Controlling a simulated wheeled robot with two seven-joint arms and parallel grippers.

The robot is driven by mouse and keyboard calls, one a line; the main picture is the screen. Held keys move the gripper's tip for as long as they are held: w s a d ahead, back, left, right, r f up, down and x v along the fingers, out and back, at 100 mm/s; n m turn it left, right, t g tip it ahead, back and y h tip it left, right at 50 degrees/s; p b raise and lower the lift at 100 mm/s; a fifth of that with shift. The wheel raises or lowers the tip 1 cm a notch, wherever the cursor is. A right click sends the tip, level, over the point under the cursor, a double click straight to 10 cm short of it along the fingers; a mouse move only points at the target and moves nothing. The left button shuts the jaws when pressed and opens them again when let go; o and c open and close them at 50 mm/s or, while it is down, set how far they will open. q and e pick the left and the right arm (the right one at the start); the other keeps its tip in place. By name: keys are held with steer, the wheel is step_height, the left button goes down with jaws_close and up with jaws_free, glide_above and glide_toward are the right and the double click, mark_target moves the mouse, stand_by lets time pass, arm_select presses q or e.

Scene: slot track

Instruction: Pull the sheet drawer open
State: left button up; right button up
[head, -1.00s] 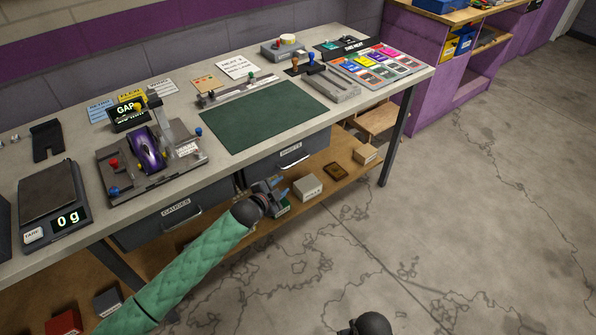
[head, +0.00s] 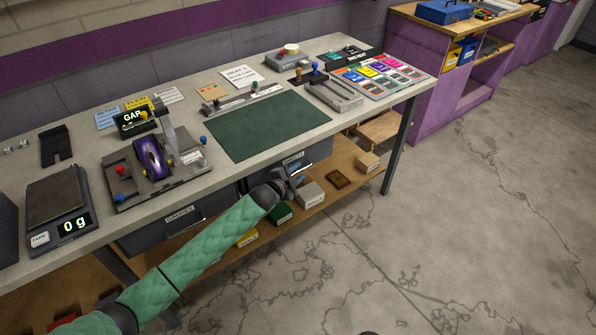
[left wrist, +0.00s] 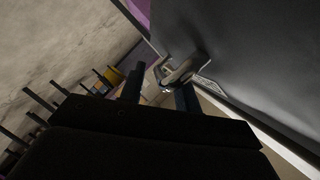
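The sheet drawer (head: 318,153) is a dark grey front with a "SHEETS" label, under the right half of the workbench. It appears shut. Its bar handle is partly hidden in the head view by my left gripper (head: 293,180), which is just in front of it. In the left wrist view, my left gripper (left wrist: 160,88) is open, its two dark fingers apart. The metal handle (left wrist: 180,70) lies just beyond and between the fingertips, close to the right finger; I cannot tell whether they touch. The drawer front (left wrist: 250,45) fills the upper right. My right gripper is not in view.
The gauges drawer (head: 165,232) is to the left under the same workbench (head: 215,180). A lower shelf (head: 335,195) holds several small boxes below the sheet drawer. A table leg (head: 397,150) stands to the right. The floor in front is clear.

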arm_select(q)
steer(key=shift+w+d+f, duration=0.1)
steer(key=shift+w+d, duration=0.1)
steer(key=shift+w, duration=0.05)
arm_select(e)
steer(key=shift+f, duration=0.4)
arm_select(q)
jaws_close()
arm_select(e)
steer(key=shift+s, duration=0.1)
arm_select(q)
steer(key=shift+s, duration=0.1)
